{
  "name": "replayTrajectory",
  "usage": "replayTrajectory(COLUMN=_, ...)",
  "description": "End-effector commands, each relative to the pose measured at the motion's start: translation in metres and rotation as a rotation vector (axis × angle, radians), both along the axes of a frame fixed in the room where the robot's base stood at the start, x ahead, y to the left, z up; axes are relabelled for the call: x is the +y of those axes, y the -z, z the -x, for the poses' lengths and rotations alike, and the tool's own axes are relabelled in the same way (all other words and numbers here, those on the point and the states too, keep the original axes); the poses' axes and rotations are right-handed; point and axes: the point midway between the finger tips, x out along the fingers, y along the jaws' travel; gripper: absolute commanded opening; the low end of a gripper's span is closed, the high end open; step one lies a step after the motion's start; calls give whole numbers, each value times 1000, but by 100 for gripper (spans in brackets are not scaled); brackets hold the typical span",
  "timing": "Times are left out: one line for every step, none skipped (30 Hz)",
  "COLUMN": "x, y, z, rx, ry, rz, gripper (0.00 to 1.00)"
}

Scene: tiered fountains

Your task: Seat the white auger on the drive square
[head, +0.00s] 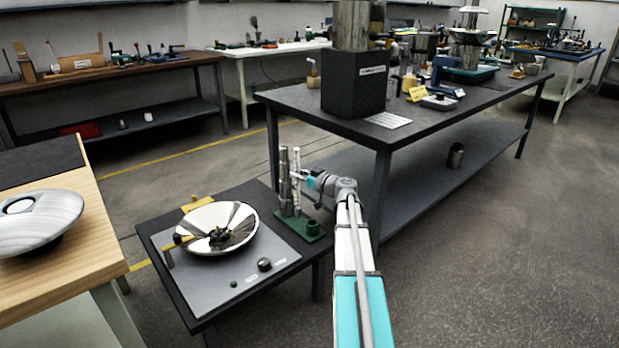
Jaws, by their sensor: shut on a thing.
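The white auger (296,178) is a slim, pale, ridged upright rod at the green stand (316,241), close to the right of a grey metal rod (284,182). My gripper (301,175) reaches in from the right and is shut on the auger's upper part. I cannot tell whether the auger's foot touches the stand. To the left, a wide shiny steel bowl (205,217) sits on a grey plate. A dark hub (219,237) is at its middle; the drive square is too small to make out there.
The small black table (160,240) carries the bowl, a yellow bracket (197,203), a black knob (264,265) and the stand with a short green cup (313,228). A wooden bench (60,300) with a silver dish is at left. A long dark bench (420,115) stands behind.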

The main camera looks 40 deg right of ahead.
Motion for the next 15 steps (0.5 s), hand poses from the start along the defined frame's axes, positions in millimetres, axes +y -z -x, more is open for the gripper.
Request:
replayTrajectory(x=11, y=-4, z=-8, rx=0, ry=-3, rz=0, gripper=0)
replayTrajectory(x=17, y=-5, z=-13, rx=0, ry=-2, rz=0, gripper=0)
replayTrajectory(x=25, y=-6, z=-19, rx=0, ry=-1, rz=0, gripper=0)
replayTrajectory(x=31, y=-7, z=-24, rx=0, ry=0, rz=0, gripper=0)
replayTrajectory(x=38, y=-9, z=-29, rx=0, ry=0, rz=0, gripper=0)
replayTrajectory(x=46, y=-10, z=-35, rx=0, ry=2, rz=0, gripper=0)
replayTrajectory(x=53, y=-11, z=-39, rx=0, ry=3, rz=0, gripper=0)
replayTrajectory(x=59, y=-12, z=-44, rx=0, ry=4, rz=0, gripper=0)
replayTrajectory(x=68, y=-14, z=-49, rx=0, ry=5, rz=0, gripper=0)
replayTrajectory(x=74, y=-15, z=-54, rx=0, ry=5, rz=0, gripper=0)
replayTrajectory(x=80, y=-16, z=-58, rx=0, ry=7, rz=0, gripper=0)
replayTrajectory(x=90, y=-18, z=-63, rx=0, ry=7, rz=0, gripper=0)
replayTrajectory(x=96, y=-19, z=-67, rx=0, ry=9, rz=0, gripper=0)
replayTrajectory(x=103, y=-20, z=-71, rx=0, ry=10, rz=0, gripper=0)
replayTrajectory(x=112, y=-21, z=-76, rx=0, ry=11, rz=0, gripper=0)
